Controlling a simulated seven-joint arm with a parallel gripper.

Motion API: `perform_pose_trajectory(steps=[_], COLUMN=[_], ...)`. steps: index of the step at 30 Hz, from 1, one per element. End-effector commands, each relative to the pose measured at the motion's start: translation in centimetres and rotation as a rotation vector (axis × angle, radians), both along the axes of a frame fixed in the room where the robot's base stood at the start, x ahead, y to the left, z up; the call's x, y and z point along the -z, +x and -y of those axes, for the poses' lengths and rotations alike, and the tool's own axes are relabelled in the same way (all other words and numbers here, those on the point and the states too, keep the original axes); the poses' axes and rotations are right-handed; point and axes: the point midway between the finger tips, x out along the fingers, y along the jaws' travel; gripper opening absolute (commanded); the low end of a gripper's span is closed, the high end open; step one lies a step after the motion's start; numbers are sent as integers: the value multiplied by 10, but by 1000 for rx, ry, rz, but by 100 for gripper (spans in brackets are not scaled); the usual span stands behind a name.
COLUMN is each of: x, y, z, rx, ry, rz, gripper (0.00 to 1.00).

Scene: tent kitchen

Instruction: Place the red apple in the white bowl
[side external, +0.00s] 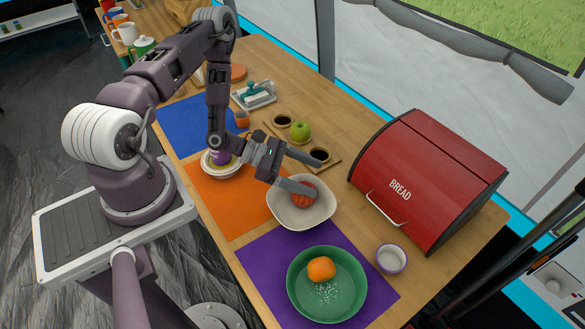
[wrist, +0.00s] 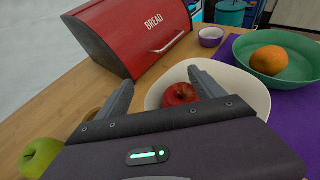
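The red apple (side external: 304,195) lies inside the white bowl (side external: 284,216), and the same apple (wrist: 180,94) shows within the bowl (wrist: 256,93) in the wrist view. My gripper (side external: 316,175) is open, with its fingers wide apart. One finger reaches over the bowl beside the apple; the other is outside the bowl, over the table. In the wrist view the apple appears between the fingers (wrist: 160,85), close to the right one, which hides part of the bowl. I cannot tell whether that finger touches the apple.
A green bowl (side external: 300,292) with an orange (side external: 321,269) stands on a purple mat (side external: 262,265) in front. A red bread box (side external: 425,180) stands at right, near a small purple-white bowl (side external: 391,258). A green apple (side external: 299,131) sits behind my gripper. Another bowl (side external: 222,171) is left.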

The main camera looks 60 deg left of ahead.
Motion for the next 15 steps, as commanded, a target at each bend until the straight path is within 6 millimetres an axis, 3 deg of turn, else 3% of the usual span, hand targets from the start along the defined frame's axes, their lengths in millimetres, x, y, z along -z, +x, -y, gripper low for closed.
perform_pose_trajectory(steps=[3, 9, 13, 15], x=[-14, -32, -38, -52], y=[-23, -54, -63, -59], z=[-25, -55, -63, -61], rx=[-6, -3, 2, 46], ry=[1, 2, 1, 14], rz=[0, 2, 4, 33], gripper=[78, 78, 78, 78])
